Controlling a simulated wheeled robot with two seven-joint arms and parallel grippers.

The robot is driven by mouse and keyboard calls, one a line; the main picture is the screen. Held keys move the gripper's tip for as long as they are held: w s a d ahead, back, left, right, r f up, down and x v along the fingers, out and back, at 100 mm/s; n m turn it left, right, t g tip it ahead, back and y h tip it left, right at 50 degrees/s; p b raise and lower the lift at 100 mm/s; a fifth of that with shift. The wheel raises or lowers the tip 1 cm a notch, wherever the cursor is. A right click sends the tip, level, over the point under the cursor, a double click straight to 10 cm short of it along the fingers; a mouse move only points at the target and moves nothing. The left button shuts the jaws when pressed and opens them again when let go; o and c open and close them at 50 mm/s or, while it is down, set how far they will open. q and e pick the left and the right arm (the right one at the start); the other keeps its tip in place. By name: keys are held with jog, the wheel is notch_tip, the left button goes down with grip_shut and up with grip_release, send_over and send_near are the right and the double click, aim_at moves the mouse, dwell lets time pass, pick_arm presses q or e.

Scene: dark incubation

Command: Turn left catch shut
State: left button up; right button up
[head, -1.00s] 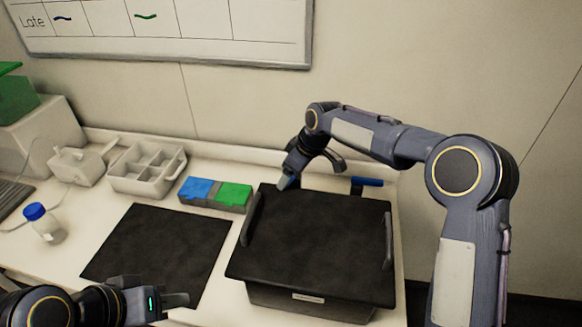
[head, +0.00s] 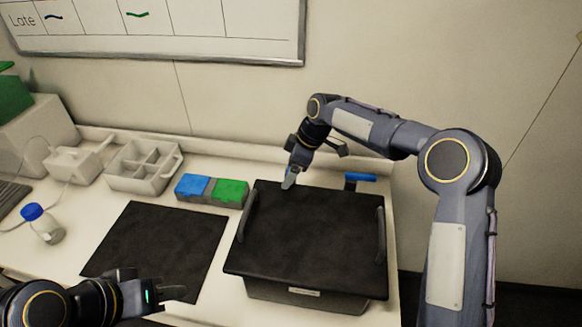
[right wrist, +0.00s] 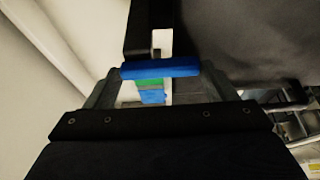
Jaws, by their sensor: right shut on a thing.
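A dark lidded box (head: 305,245) stands on the bench. The left catch is at its back left corner, mostly hidden by my right gripper (head: 289,182). In the right wrist view the catch's blue handle (right wrist: 160,69) spans between the tips of my right gripper's grey fingers (right wrist: 162,76), which are shut on it. A black stem (right wrist: 150,25) shows beyond the handle. The right catch (head: 360,178), with a blue bar, stands at the back right, apart from the gripper. My left gripper (head: 165,290) is low at the front left, away from the box, its finger gap unclear.
A blue-and-green lidded rack (head: 212,190) stands close left of the box. A black mat (head: 155,240) lies bare at left. A grey divided caddy (head: 142,167) and a blue-capped bottle (head: 42,224) are further left. The wall is close behind.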

jog(key=o, duration=1)
jog(key=shift+r, duration=0.1)
jog(key=b+v, duration=0.1)
jog(key=v, duration=0.6)
jog(key=shift+r, duration=0.35)
jog(key=shift+d, duration=0.2)
jog(key=s+d+r+m+t+h, duration=0.1)
jog(key=s+d+r+m, duration=0.25)
jog(key=s+d, duration=0.35)
jog(key=s+d+r+m+t, duration=0.1)
jog(key=s+d+r+m, duration=0.3)
jog(key=s, duration=0.5)
jog(key=s+d+f+m+t, duration=0.1)
jog(key=s+f+m, duration=0.3)
jog(key=s, duration=0.6)
jog(key=s+d+f+m+t, duration=0.1)
jog(key=s+d+f+m, duration=0.3)
jog(key=s, duration=0.6)
jog(key=shift+s+f+m+t, duration=0.25)
jog(key=shift+f+m+t, duration=0.25)
jog(key=shift+m, duration=0.65)
